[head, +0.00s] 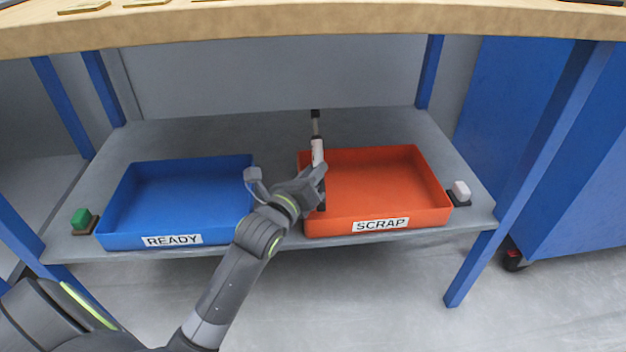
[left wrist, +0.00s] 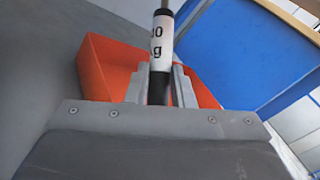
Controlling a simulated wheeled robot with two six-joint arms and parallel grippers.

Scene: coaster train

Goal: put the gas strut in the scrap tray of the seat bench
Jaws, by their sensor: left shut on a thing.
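The gas strut (head: 317,150) is a slim black and white cylinder with a thin rod and a dark end. My left gripper (head: 319,177) is shut on it and holds it near the left wall of the orange tray labelled SCRAP (head: 430,190). In the left wrist view the strut (left wrist: 161,45) stands between the two fingers (left wrist: 160,85), with part of a printed label showing. The scrap tray (left wrist: 98,60) is behind it there. I cannot tell whether the strut touches the tray. My right gripper is not in view.
A blue tray labelled READY (head: 125,200) stands left on the same grey shelf (head: 270,130). The wooden bench top (head: 300,20) is above, with blue legs (head: 475,265) at the sides.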

